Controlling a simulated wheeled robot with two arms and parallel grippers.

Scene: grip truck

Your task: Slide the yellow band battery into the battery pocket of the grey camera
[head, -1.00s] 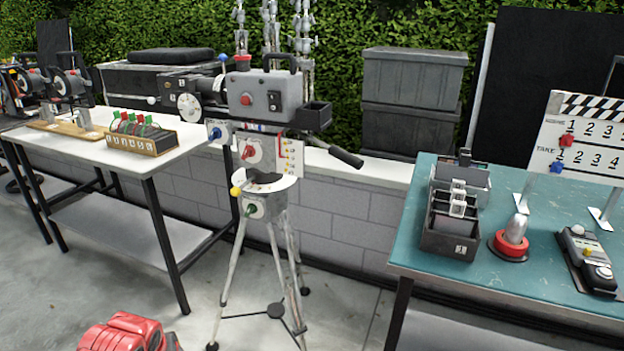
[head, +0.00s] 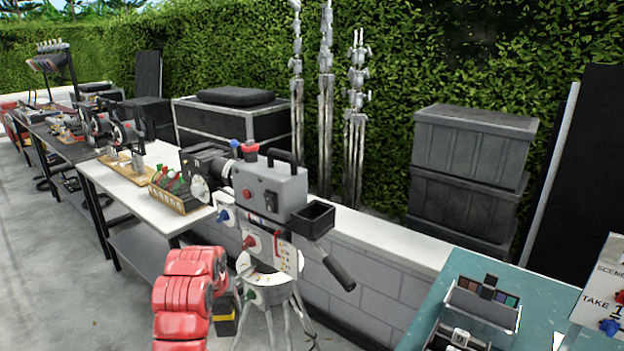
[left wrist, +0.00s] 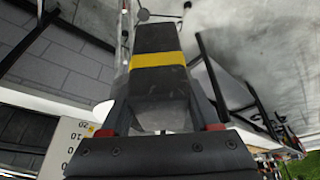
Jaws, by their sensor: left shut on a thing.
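The grey camera (head: 272,192) sits on its tripod head in the middle of the head view. An open-topped black box (head: 312,220), which looks like the battery pocket, is fixed at its right end. My left gripper (head: 231,298) is low, left of the tripod, and partly hidden behind my red arm. It is shut on the yellow band battery (head: 226,325), which is dark with a yellow stripe. In the left wrist view the battery (left wrist: 158,40) stands out between the fingers of the left gripper (left wrist: 160,100). The battery is below the camera and apart from it. My right gripper is out of view.
A black pan handle (head: 337,270) sticks out below the box. A white table (head: 125,185) with slates and lens gear stands to the left. A teal table (head: 540,325) with trays is at the right. A low wall (head: 365,290) runs behind the tripod.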

